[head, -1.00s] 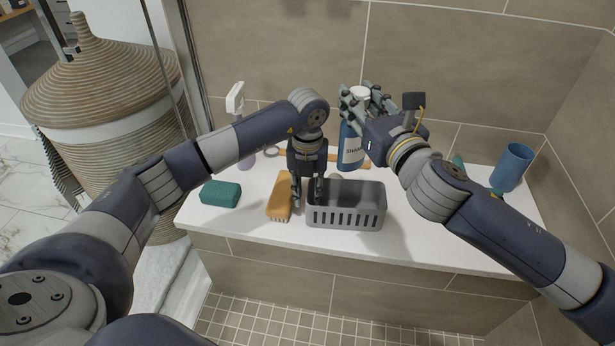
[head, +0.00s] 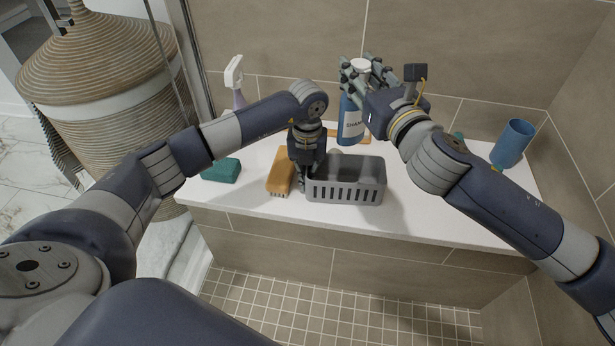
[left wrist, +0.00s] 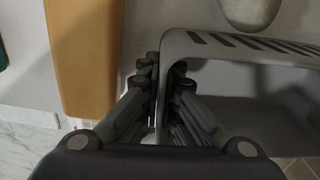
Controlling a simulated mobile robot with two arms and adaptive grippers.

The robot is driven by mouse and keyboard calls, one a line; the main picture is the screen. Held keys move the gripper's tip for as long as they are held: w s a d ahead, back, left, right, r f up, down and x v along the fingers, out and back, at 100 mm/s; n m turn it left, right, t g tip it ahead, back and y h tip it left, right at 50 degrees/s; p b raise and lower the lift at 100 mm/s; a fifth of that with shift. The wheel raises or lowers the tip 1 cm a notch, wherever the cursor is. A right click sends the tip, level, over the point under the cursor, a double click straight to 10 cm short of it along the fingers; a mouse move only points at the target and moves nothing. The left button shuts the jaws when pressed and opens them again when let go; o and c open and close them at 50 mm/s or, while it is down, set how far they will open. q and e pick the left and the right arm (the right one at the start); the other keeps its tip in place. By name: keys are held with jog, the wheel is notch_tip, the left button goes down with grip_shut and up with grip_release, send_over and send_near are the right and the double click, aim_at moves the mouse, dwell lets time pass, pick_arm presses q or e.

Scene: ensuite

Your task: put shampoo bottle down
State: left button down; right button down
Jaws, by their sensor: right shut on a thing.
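The blue shampoo bottle (head: 351,122) with a white cap is upright behind the grey basket, at the back of the white ledge. My right gripper (head: 362,72) is shut on its upper part, around the cap. I cannot tell whether the bottle's base touches the ledge. My left gripper (head: 302,183) points down at the left end of the grey basket (head: 345,191). In the left wrist view, the left gripper's fingers (left wrist: 165,92) are on either side of the basket's wall (left wrist: 168,60), close to it; whether they clamp it is unclear.
An orange-brown brush (head: 280,172) lies left of the basket, with a green block (head: 222,170) farther left. A spray bottle (head: 237,85) stands at the back left, partly hidden by my left arm. A blue cup (head: 512,144) is at the right. Tiled walls bound the ledge.

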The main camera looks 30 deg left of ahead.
aim_at(352, 143)
jog(key=shift+n+g+y, duration=0.7)
jog(key=shift+g, duration=0.2)
notch_tip(352, 143, down, 11)
jog(key=shift+s+f, duration=0.1)
jog(key=shift+f, duration=2.65)
jog(key=c, duration=1.2)
grip_release()
jog(key=shift+f, duration=0.2)
jog(key=shift+d+r, duration=0.1)
jog(key=shift+r, duration=0.05)
